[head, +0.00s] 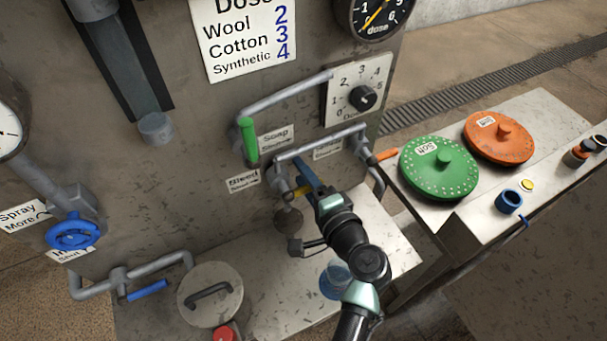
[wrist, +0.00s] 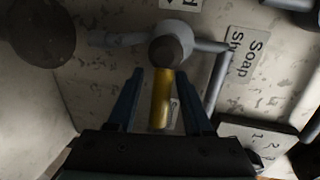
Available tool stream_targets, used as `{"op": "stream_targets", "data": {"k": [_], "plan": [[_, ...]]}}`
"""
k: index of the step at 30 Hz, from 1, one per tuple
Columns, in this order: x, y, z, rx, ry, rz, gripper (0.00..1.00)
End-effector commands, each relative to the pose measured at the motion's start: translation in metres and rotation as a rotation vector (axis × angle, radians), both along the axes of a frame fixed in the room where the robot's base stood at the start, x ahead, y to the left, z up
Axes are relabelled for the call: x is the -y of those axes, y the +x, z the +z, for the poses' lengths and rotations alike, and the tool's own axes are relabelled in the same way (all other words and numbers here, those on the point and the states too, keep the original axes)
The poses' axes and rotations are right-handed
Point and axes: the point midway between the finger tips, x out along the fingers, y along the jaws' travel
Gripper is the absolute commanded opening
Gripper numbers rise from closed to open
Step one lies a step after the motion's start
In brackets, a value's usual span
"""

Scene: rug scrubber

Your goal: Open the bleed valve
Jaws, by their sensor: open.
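The bleed valve's yellow lever (head: 301,192) sits on grey pipework on the machine's front panel, to the right of the "Bleed" label (head: 243,180). In the wrist view the yellow lever (wrist: 162,100) hangs from a round grey valve body (wrist: 171,45). My gripper (head: 306,176) is at the lever, partly covering it in the head view. In the wrist view my gripper (wrist: 161,88) is open, with one dark blue finger on each side of the lever. Gaps show between the lever and both fingers.
A green lever (head: 249,139) and a soap label (head: 276,138) are above the valve. An orange lever (head: 386,155) is to the right. Pipes run close around my gripper. A blue container (head: 335,280) and a round lidded hatch (head: 210,294) are below.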

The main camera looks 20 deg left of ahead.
Motion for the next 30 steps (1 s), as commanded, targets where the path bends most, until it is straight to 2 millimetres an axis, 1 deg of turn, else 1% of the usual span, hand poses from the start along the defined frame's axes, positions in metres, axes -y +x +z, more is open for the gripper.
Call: {"op": "stream_targets", "data": {"k": [2, 3, 5, 6, 10, 30], "plan": [[0.0001, -0.0001, 0.0001, 0.0, 0.0, 0.0, 0.49], [0.0001, -0.0001, 0.0001, 0.0, 0.0, 0.0, 0.42], [0.0002, -0.0002, 0.0002, 0.0, 0.0, 0.0, 0.31], [0.0002, -0.0002, 0.0002, 0.0, 0.0, 0.0, 0.24], [0.0003, -0.0003, 0.0002, 0.0, 0.0, 0.0, 0.0], [0.0006, -0.0004, 0.0, 0.0, 0.0, 0.0, 0.0]]}}
